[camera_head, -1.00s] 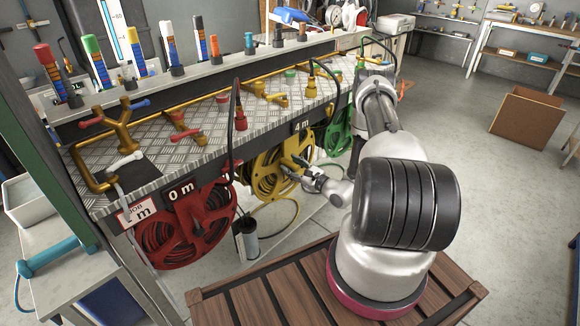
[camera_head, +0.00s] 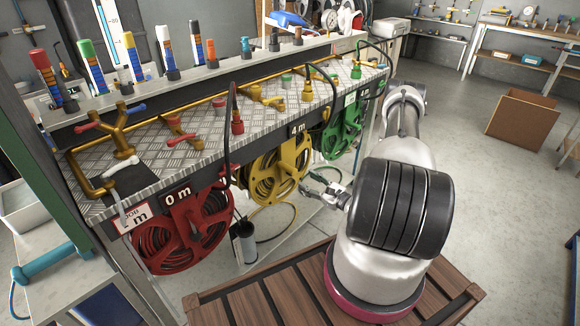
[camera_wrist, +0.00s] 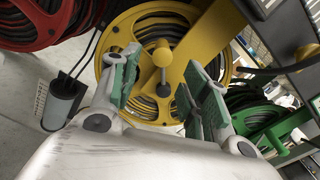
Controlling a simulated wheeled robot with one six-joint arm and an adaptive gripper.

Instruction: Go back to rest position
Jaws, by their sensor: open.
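My gripper (camera_head: 316,189) is in front of the yellow hose reel (camera_head: 272,176) and to its right in the head view. In the wrist view my gripper (camera_wrist: 160,88) is open and its two green-lined fingers stand apart with nothing between them. The yellow reel (camera_wrist: 140,20) lies beyond the fingers, with its knob (camera_wrist: 162,56) showing in the gap. The fingers look clear of the knob. My arm reaches from the wooden-slatted platform toward the bench.
A red reel (camera_head: 182,236) marked 0 m hangs at the left, and a green reel (camera_head: 343,130) farther right. A metal bench (camera_head: 190,150) with brass pipes and taps stands above them. A grey cylinder (camera_head: 245,244) stands below. An open brown box (camera_head: 521,118) sits on the floor at right.

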